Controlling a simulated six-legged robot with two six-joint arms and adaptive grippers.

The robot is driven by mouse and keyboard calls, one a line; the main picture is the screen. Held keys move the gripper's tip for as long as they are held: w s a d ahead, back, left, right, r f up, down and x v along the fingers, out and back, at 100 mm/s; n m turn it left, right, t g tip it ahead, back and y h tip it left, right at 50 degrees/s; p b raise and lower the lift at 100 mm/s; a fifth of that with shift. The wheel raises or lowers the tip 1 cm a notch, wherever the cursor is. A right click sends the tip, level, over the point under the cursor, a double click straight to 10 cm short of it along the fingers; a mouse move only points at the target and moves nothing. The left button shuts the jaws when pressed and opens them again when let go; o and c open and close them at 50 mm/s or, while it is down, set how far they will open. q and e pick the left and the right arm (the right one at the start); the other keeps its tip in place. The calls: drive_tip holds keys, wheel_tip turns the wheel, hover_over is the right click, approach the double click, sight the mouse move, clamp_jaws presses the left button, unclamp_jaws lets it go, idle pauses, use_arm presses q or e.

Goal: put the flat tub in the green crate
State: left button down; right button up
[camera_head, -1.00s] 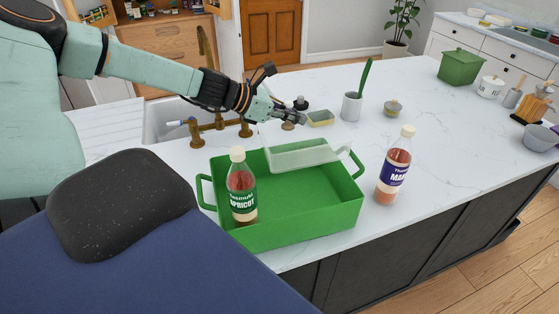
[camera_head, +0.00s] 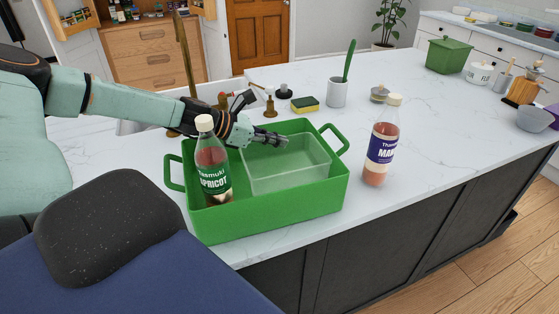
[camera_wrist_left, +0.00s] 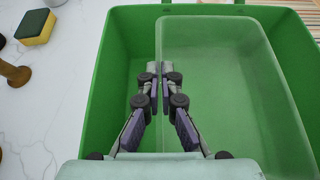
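The flat tub (camera_head: 290,166) is a clear, whitish tray. It sits inside the green crate (camera_head: 280,206), in its right part, roughly level; I cannot tell whether its base touches the crate floor. My left gripper (camera_head: 281,141) reaches in over the crate's back left and is at the tub's back rim. In the left wrist view its two fingertips (camera_wrist_left: 160,69) are closed together on the tub's edge (camera_wrist_left: 215,22). The crate's rim (camera_wrist_left: 132,12) also shows there. My right gripper is not in view.
An apricot bottle (camera_head: 213,165) stands upright in the crate's left end, close to my left arm. Another bottle (camera_head: 381,145) stands on the counter right of the crate. A sponge (camera_head: 305,104), a grey cup (camera_head: 337,93) and brass taps stand behind.

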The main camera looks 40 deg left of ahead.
sight(274, 151)
use_arm(q)
drive_tip(key=shift+w+f, duration=0.1)
drive_tip(key=shift+f, duration=0.1)
drive_tip(key=f, duration=0.1)
drive_tip(key=f+b, duration=0.1)
drive_tip(key=a+f+b, duration=0.1)
drive_tip(key=shift+s+f, duration=0.1)
drive_tip(key=shift+s, duration=0.25)
drive_tip(key=shift+w+d+f+b, duration=0.1)
drive_tip(key=shift+d+f+b, duration=0.05)
drive_tip(key=shift+f+b, duration=0.25)
drive_tip(key=shift+w+d+r, duration=0.1)
drive_tip(key=shift+w+d, duration=0.2)
drive_tip(key=shift+d, duration=0.05)
drive_tip(key=shift+s+a+f, duration=0.2)
drive_tip(key=shift+s+a, duration=0.1)
drive_tip(key=shift+a, duration=0.05)
drive_tip(key=c, duration=2)
unclamp_jaws()
drive_tip(key=shift+s, duration=0.1)
drive_tip(key=o, duration=0.5)
drive_tip(key=shift+w+d, duration=0.25)
drive_tip(key=shift+w, duration=0.1)
drive_tip(key=shift+s+a+r, duration=0.15)
drive_tip(key=shift+s+a, duration=0.1)
drive_tip(key=shift+d+r+p, duration=0.1)
drive_tip(key=shift+r+p, duration=0.2)
